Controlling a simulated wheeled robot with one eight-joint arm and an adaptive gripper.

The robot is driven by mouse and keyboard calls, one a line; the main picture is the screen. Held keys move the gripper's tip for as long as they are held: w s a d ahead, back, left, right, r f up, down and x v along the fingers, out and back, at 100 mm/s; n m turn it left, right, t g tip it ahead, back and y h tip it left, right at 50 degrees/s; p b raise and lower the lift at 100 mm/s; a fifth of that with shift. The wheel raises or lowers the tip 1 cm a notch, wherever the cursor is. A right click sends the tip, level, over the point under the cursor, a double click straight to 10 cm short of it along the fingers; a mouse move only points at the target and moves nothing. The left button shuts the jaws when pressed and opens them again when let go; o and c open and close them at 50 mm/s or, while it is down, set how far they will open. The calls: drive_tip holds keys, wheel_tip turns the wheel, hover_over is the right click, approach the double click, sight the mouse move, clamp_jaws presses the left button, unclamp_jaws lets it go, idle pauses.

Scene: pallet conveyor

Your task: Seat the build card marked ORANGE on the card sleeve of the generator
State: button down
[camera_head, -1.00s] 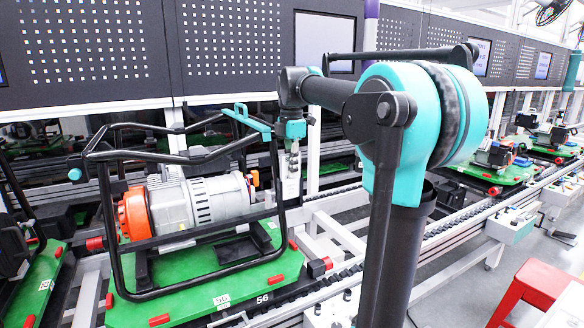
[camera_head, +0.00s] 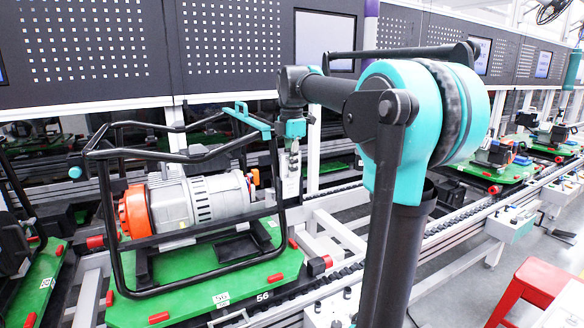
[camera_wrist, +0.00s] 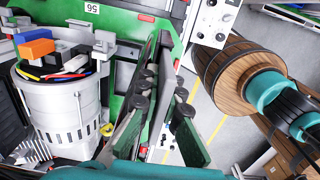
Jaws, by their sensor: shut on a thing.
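The generator (camera_head: 200,203), a grey motor with an orange end inside a black tube frame (camera_head: 113,225), stands on a green pallet (camera_head: 190,302). My gripper (camera_head: 293,150) points down just beyond the frame's right end, shut on the top of a pale card (camera_head: 290,186), which hangs roughly upright. The card's marking is too small to read. A teal bracket (camera_head: 247,120) sits on the frame's top bar, left of my gripper. I cannot tell which part is the card sleeve. In the wrist view my gripper's fingers (camera_wrist: 162,95) stand right of the generator's end (camera_wrist: 70,105).
The conveyor rail (camera_head: 335,275) runs past the pallet toward the back right, where other green pallets (camera_head: 492,172) carry units. A red stool (camera_head: 530,285) stands at the lower right. Dark perforated panels (camera_head: 240,45) are behind. Orange (camera_wrist: 36,48) and blue (camera_wrist: 33,36) blocks sit on the generator.

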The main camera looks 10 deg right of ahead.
drive_tip(key=shift+s+f, duration=0.15)
drive_tip(key=shift+f, duration=0.6)
drive_tip(key=shift+s+f, duration=0.15)
drive_tip(key=shift+f, duration=0.55)
drive_tip(key=c, duration=1.9)
unclamp_jaws()
drive_tip(key=shift+o, duration=1.3)
drive_tip(key=shift+w+d+f, duration=0.1)
drive_tip(key=shift+w+f, duration=0.15)
drive_tip(key=shift+w, duration=0.1)
drive_tip(key=shift+w+r, duration=0.15)
drive_tip(key=shift+w+r, duration=0.1)
drive_tip(key=shift+r, duration=0.15)
drive_tip(key=r, duration=1.1)
drive_tip(key=shift+s+r, duration=0.2)
drive_tip(key=shift+s, duration=0.15)
